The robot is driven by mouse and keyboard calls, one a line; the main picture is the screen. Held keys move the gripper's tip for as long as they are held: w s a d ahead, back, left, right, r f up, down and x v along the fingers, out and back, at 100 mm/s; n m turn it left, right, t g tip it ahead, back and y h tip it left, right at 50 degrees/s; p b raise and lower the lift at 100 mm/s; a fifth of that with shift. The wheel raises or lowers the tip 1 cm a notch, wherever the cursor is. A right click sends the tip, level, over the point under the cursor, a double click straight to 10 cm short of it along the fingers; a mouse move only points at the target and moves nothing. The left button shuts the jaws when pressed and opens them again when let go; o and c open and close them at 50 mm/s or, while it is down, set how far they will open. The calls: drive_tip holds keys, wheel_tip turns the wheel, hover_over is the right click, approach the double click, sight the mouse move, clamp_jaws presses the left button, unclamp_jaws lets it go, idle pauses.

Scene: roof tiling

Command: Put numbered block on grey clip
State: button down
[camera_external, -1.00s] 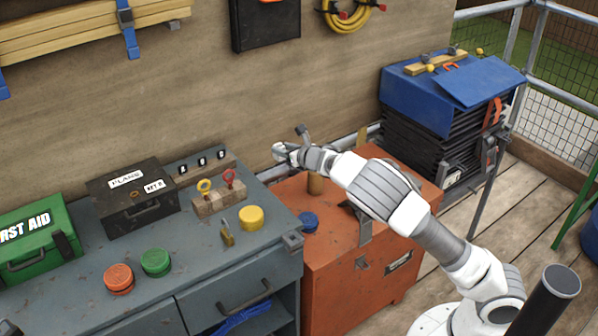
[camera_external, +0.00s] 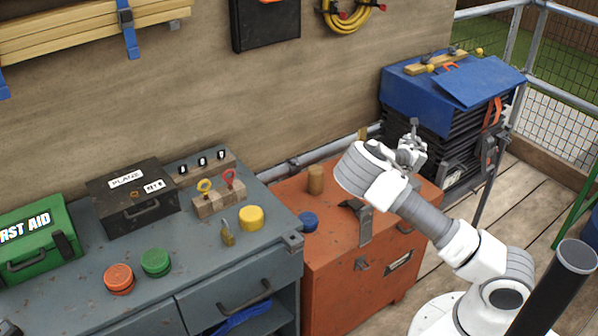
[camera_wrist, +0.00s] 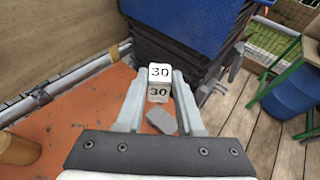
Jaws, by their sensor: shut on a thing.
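A white numbered block (camera_wrist: 159,74) with a black 30 on two faces is held between the fingertips of my gripper (camera_wrist: 158,88) in the wrist view. In the external view my gripper (camera_external: 411,152) is raised near the back right of the orange cabinet; the block cannot be made out there. A flat grey piece (camera_wrist: 162,121) shows below the block, between the fingers, against the orange top; I cannot tell if it is the grey clip. A grey bracket-like part (camera_external: 361,218) sits at the cabinet's front edge.
The orange cabinet (camera_external: 288,196) carries a wooden cylinder (camera_external: 316,180) and a blue knob (camera_external: 308,221). A black stack with a blue cover (camera_external: 412,96) stands just beyond it. The grey workbench (camera_external: 200,262) at left holds several items. Wooden floor lies at right.

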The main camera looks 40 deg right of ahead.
drive_tip(key=s+d+r+m+g+h+p, duration=0.1)
drive_tip(key=s+d+r+m+g+h, duration=0.15)
drive_tip(key=s+d, duration=0.65)
drive_tip(key=shift+m+g+y, duration=0.25)
drive_tip(key=shift+m+g, duration=0.2)
drive_tip(key=w+a+f+b, duration=0.1)
drive_tip(key=w+a+f, duration=0.1)
drive_tip(key=w+f, duration=0.1)
drive_tip(key=w+a+f+b, duration=0.1)
drive_tip(key=w+a+f, duration=0.1)
drive_tip(key=f, duration=0.3)
drive_tip(key=w+a+f+b, duration=0.1)
drive_tip(key=w+a+f, duration=0.1)
drive_tip(key=w+f, duration=0.2)
drive_tip(key=shift+w+f, duration=0.15)
drive_tip(key=shift+f, duration=0.2)
drive_tip(key=shift+f+b, duration=0.95)
drive_tip(key=shift+f, duration=1)
drive_tip(key=shift+f, duration=0.15)
drive_tip(key=c, duration=0.5)
unclamp_jaws()
drive_tip(key=shift+c, duration=0.2)
